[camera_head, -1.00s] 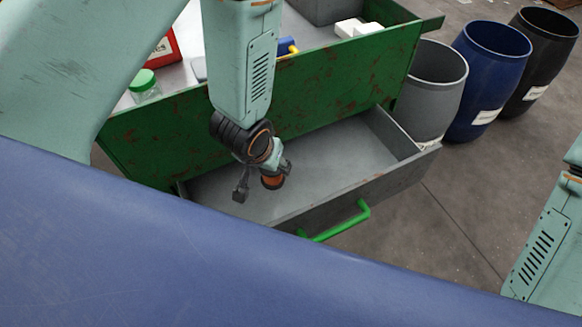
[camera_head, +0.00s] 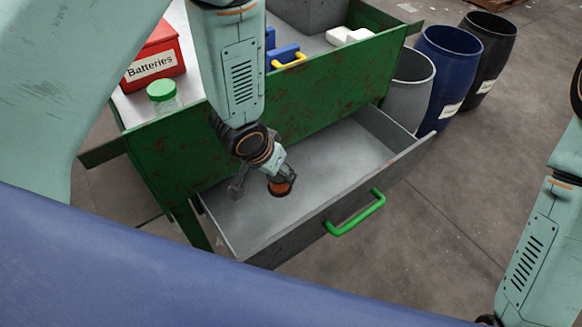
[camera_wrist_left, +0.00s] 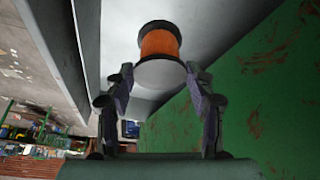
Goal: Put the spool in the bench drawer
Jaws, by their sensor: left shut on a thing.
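The spool (camera_wrist_left: 160,42), orange with black rims, is held between the fingertips of my left gripper (camera_wrist_left: 158,78) in the left wrist view. In the head view the spool (camera_head: 281,185) shows at the end of my left gripper (camera_head: 262,187), over the open bench drawer. The bench drawer (camera_head: 340,155) is grey inside, pulled out, with a green handle (camera_head: 356,213) on its front. It looks empty. I cannot tell whether the spool touches the drawer floor. My right arm shows at the right edge of the head view; its fingers are not visible.
The green bench (camera_head: 310,97) carries a red batteries box (camera_head: 155,62), a jar with a green lid (camera_head: 163,95), a blue thing with a yellow handle (camera_head: 285,57) and white blocks (camera_head: 349,37). Grey (camera_head: 408,92), blue (camera_head: 448,75) and black barrels (camera_head: 485,55) stand to the right.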

